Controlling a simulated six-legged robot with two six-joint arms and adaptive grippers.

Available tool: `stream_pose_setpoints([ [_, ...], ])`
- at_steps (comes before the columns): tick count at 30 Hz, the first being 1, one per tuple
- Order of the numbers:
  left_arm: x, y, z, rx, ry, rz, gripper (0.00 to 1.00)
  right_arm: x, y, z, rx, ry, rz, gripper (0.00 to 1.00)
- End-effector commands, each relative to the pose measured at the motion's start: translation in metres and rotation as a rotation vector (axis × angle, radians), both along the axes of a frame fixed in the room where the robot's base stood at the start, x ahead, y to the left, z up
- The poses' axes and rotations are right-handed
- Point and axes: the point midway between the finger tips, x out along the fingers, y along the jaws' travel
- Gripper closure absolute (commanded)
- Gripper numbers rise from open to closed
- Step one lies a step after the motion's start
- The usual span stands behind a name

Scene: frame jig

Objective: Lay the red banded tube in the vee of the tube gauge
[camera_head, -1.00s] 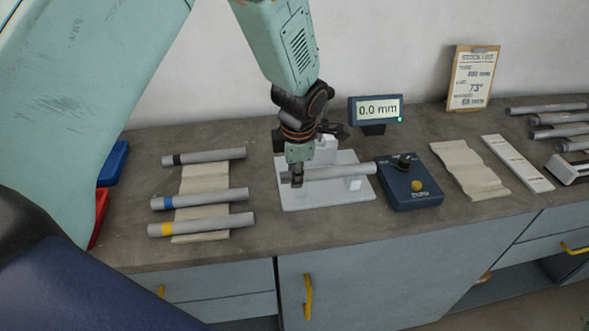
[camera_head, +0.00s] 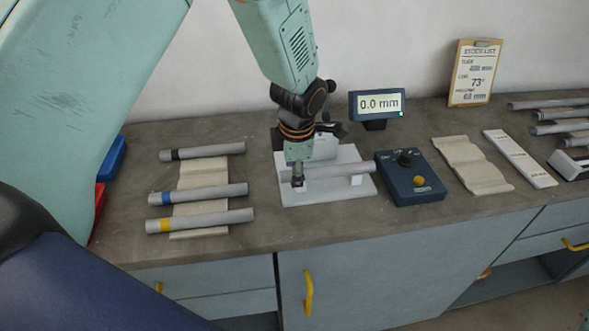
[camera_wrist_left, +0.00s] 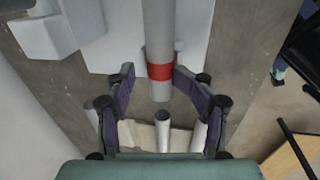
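The red banded tube (camera_head: 340,170) lies level along the white tube gauge (camera_head: 290,200) in the head view. I cannot tell how fully it sits in the vee. The left wrist view shows its red band (camera_wrist_left: 160,71) near the tube's near end; my gripper hides the band in the head view. My left gripper (camera_head: 297,182) is at the tube's left end. In the left wrist view its fingers (camera_wrist_left: 153,78) are spread on both sides of the tube, with a gap visible on the left side. My right gripper is not in view.
Tubes with black (camera_head: 203,152), blue (camera_head: 198,195) and yellow (camera_head: 200,221) bands lie on a cloth at left. A display (camera_head: 377,105) reads 0.0 mm. A blue control box (camera_head: 410,190) stands close right of the gauge. More tubes (camera_head: 560,117) lie far right.

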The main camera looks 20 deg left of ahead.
Motion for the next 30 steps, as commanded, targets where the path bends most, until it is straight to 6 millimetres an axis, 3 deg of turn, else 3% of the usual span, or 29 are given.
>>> stream_pose_setpoints([
  [11, 0.0, -0.001, 0.007, 0.0, -0.004, 0.001, 0.48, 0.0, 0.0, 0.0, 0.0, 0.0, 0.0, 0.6],
  [24, -0.014, -0.01, 0.087, 0.002, -0.008, -0.001, 0.48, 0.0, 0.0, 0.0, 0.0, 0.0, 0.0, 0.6],
  [30, -0.019, -0.013, 0.112, 0.002, -0.006, 0.0, 0.48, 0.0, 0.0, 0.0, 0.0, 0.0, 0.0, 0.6],
])
